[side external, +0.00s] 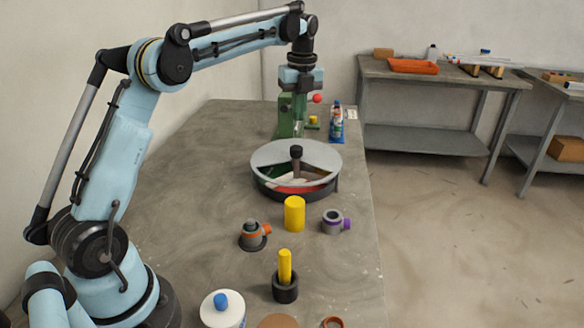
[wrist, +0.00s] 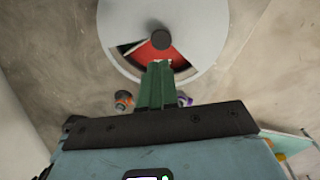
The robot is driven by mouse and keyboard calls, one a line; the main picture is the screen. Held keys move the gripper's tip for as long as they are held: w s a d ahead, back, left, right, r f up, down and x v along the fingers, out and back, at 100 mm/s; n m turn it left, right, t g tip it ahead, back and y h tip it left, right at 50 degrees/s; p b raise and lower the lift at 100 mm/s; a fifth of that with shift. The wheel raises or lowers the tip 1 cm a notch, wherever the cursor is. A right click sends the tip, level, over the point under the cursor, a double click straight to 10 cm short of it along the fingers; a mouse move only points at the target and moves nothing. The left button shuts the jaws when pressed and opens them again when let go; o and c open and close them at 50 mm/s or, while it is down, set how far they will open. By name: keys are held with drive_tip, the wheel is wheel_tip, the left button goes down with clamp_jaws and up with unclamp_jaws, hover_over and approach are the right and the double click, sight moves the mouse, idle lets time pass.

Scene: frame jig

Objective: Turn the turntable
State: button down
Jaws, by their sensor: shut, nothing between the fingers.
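The turntable (side external: 262,158) is a round dark tray under a light grey lid with a wedge-shaped opening and a black knob (side external: 296,152) standing at its centre. Red, green and white show inside through the opening. In the wrist view the turntable (wrist: 205,30) fills the top middle, with its knob (wrist: 160,39) and a red section visible. My gripper (side external: 298,130) is above and behind the turntable in the side view, pointing down, apart from it. Its green fingers (wrist: 157,65) are together and empty, and in the wrist view their tips appear just below the knob.
A yellow cylinder (side external: 294,214), an orange-banded part (side external: 254,235), a purple-banded part (side external: 333,222) and a black holder with a yellow peg (side external: 285,287) stand in front. The table's left middle is clear.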

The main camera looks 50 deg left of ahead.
sight(296, 164)
drive_tip(key=s+d+f+m+y, duration=0.2)
drive_tip(key=s+d+f+m, duration=0.15)
drive_tip(key=m, duration=1.25)
drive_tip(key=s+d+f+m+y, duration=0.2)
drive_tip(key=s+f+m, duration=0.15)
drive_tip(key=m, duration=1.25)
drive_tip(key=x, duration=0.9)
drive_tip(key=shift+s+f, duration=0.15)
drive_tip(key=shift+s, duration=0.15)
